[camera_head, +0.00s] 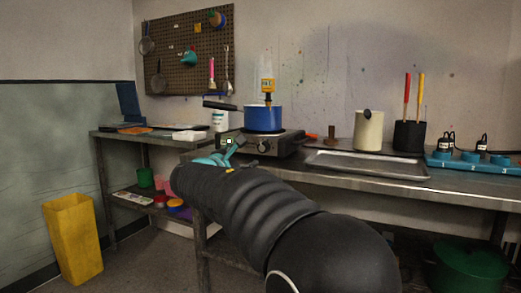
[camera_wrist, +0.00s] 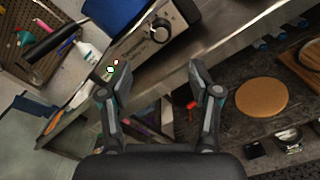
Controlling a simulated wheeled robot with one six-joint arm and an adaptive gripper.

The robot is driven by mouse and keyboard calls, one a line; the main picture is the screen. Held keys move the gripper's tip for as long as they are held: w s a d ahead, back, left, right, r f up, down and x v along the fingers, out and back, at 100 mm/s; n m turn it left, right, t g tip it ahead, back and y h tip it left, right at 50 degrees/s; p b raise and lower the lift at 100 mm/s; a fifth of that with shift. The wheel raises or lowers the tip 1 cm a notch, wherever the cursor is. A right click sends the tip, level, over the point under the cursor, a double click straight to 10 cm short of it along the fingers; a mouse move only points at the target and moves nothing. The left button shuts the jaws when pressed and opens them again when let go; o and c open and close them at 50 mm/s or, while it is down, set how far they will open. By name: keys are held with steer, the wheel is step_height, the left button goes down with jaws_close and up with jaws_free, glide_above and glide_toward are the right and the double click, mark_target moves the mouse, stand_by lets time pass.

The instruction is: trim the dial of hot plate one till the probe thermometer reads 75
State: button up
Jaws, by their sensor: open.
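The hot plate (camera_head: 285,146) is a grey metal unit on the steel bench, with a dark round dial (camera_head: 264,147) on its front; the dial also shows in the wrist view (camera_wrist: 160,31). A blue pot (camera_head: 262,119) sits on it. The yellow probe thermometer (camera_head: 267,86) stands upright over the pot; its reading is too small to make out. My gripper (camera_wrist: 158,72) is open and empty, its fingers apart from the dial and pointing toward the bench's front edge. In the head view my arm hides much of the gripper.
A metal tray (camera_head: 370,172), cream canister (camera_head: 368,131) and black utensil holder (camera_head: 409,136) stand to the right on the bench. A white bottle (camera_head: 219,121) stands left of the hot plate. A yellow bin (camera_head: 74,238) is on the floor at left.

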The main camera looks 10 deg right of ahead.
mark_target(262, 148)
steer(key=p+x, duration=0.1)
steer(key=x, duration=1.1)
steer(key=shift+p, duration=0.3)
steer(key=c, duration=1.1)
steer(key=shift+c, duration=0.2)
